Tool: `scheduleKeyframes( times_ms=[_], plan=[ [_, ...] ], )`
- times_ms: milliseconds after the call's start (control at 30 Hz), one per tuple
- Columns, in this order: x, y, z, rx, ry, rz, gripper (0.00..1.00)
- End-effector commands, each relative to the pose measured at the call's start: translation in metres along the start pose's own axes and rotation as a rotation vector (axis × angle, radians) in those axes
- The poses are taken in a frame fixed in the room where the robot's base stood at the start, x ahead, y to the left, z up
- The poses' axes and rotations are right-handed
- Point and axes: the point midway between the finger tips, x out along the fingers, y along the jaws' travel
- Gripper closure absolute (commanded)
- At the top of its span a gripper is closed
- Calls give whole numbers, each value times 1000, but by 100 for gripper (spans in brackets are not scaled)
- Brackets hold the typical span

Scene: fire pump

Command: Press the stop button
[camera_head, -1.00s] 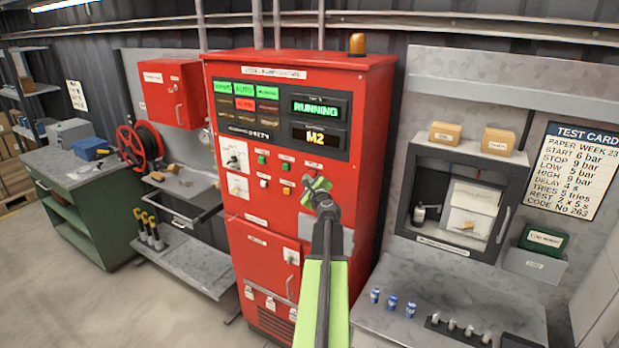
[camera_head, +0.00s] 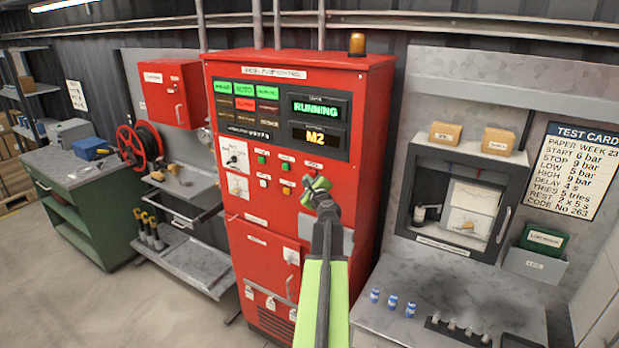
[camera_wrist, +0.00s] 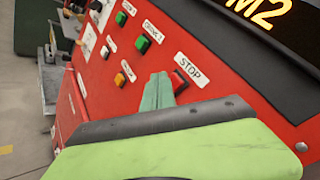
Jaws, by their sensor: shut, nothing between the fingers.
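The red pump control cabinet (camera_head: 265,190) stands in the middle of the head view, its display reading RUNNING and M2. The red stop button (camera_wrist: 180,80) sits below the STOP label in the wrist view. In the head view a bit of red (camera_head: 312,173) shows just above my gripper tips. My gripper (camera_head: 315,190) is shut and empty in front of the cabinet's right side. In the wrist view its green fingertips (camera_wrist: 158,90) lie right beside the button's left edge. I cannot tell whether they touch it.
Green buttons (camera_wrist: 121,18) (camera_wrist: 141,44) and white and amber buttons (camera_wrist: 119,79) sit to the left on the panel. A grey bench (camera_head: 400,325) with small blue cans (camera_head: 392,302) is at the right. A green workbench (camera_head: 85,215) stands at the left.

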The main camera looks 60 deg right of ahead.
Motion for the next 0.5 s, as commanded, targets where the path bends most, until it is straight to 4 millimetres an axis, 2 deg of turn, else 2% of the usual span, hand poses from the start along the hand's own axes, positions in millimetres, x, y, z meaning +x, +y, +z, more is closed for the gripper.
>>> scheduleKeyframes(
  times_ms=[500],
  plan=[
    [5,-3,-3,0,0,0,100]
  ],
)
